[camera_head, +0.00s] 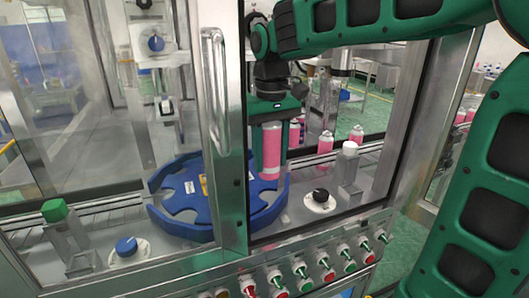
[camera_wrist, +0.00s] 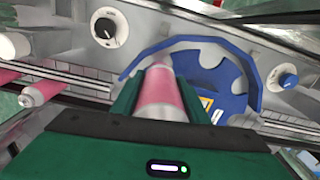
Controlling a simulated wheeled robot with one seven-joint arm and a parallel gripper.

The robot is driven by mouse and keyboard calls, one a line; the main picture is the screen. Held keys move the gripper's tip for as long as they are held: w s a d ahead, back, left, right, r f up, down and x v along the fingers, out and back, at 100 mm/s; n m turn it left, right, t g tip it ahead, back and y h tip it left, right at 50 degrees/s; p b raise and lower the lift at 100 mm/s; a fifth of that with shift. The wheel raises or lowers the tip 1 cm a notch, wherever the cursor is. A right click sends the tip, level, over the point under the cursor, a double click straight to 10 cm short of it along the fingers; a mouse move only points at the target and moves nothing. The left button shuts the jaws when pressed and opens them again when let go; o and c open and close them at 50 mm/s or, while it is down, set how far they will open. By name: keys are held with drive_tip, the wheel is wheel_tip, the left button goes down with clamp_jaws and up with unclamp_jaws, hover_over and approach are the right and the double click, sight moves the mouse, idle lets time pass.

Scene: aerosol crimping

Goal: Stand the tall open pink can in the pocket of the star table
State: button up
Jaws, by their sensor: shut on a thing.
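My gripper (camera_head: 273,107) is shut on the tall pink can (camera_head: 271,148) near its top and holds it upright. In the head view the can's lower end is at the right part of the blue star table (camera_head: 186,231), by its rim. I cannot tell whether the can touches the pocket floor. In the wrist view the pink can (camera_wrist: 161,92) is between my green fingers, and the star table (camera_wrist: 232,62) with its pockets lies behind it. The pocket under the can is hidden.
Pink cans (camera_head: 325,142) stand behind on the right. A black knob (camera_head: 320,196) and a white-capped post (camera_head: 349,150) are right of the star table. The door frame with its handle (camera_head: 214,85) stands close on the left. A button panel (camera_head: 300,270) runs along the front.

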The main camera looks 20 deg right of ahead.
sight(270, 179)
drive_tip(key=shift+f, duration=1.8)
drive_tip(key=shift+s, duration=0.25)
drive_tip(key=shift+f, duration=0.15)
drive_tip(key=shift+f, duration=1.15)
drive_tip(key=shift+f, duration=0.25)
